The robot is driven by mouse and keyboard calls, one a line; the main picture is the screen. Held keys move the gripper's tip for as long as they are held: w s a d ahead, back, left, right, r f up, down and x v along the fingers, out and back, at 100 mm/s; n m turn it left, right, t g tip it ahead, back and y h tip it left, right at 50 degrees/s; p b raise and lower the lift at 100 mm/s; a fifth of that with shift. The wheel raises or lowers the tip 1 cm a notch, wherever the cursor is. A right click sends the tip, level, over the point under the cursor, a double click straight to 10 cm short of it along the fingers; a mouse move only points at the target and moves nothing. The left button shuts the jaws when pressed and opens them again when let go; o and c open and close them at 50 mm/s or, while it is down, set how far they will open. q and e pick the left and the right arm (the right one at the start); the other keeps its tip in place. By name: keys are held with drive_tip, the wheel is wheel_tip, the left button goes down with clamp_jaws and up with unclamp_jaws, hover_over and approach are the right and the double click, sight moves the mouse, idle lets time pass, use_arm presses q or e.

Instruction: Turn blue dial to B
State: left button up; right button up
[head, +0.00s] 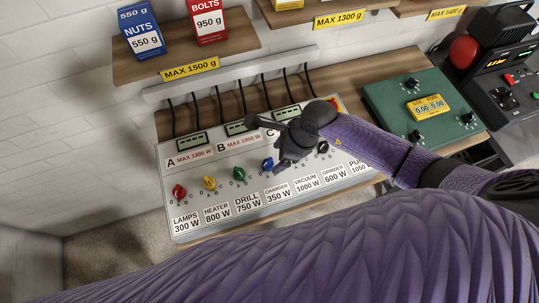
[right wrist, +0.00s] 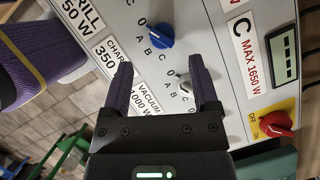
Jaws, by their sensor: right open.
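The blue dial (head: 267,164) sits on the grey switch panel (head: 225,167), in a row with red, yellow and green dials to its left. In the right wrist view the blue dial (right wrist: 160,36) shows whole, with marks 0, A, B and C beside it; I cannot tell surely which mark it points to. My right gripper (head: 266,146) is over the panel, close to the blue dial. In the wrist view the right gripper (right wrist: 160,63) is open and empty, with a white dial (right wrist: 183,79) between its fingers and the blue dial beyond the fingertips. My left gripper is not seen.
A red emergency-type knob (right wrist: 277,124) on a yellow plate is at the panel's right end. A green power box (head: 428,108) stands to the right. Black cables rise behind the panel, under a shelf (head: 189,48) with boxes. My purple arm fills the foreground.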

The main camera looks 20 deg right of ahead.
sight(270, 162)
drive_tip(key=x, duration=0.5)
drive_tip(key=shift+w+b, duration=0.15)
drive_tip(key=shift+b, duration=0.25)
drive_tip(key=shift+r, duration=0.1)
clamp_jaws()
